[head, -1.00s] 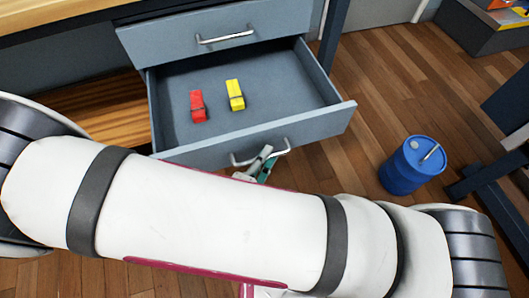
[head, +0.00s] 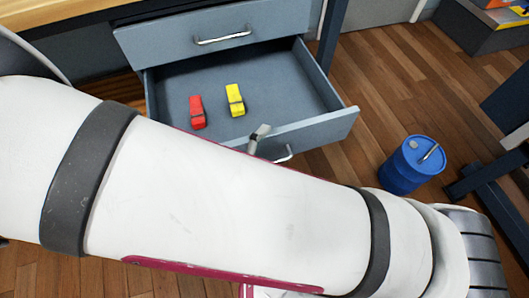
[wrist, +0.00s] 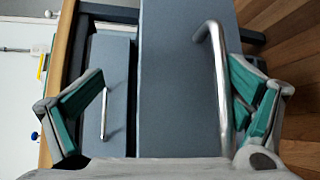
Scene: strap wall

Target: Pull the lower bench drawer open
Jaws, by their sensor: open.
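The lower bench drawer (head: 315,132) is a grey-blue box that stands well out from the bench in the head view, its inside showing. A red block (head: 197,112) and a yellow block (head: 235,100) lie in it. Its metal bar handle (head: 285,155) is mostly hidden behind my arm. In the wrist view the handle (wrist: 220,85) runs close beside the right finger. My gripper (wrist: 166,80) is open, its green-padded fingers spread wide on either side of the drawer front. In the head view only a small grey part of my gripper (head: 258,138) shows at the drawer's front edge.
The upper drawer (head: 270,25) is shut above, with its own handle (head: 222,38). A blue barrel (head: 411,165) stands on the wooden floor to the right. Dark metal legs stand at the right edge. Floor between drawer and barrel is clear.

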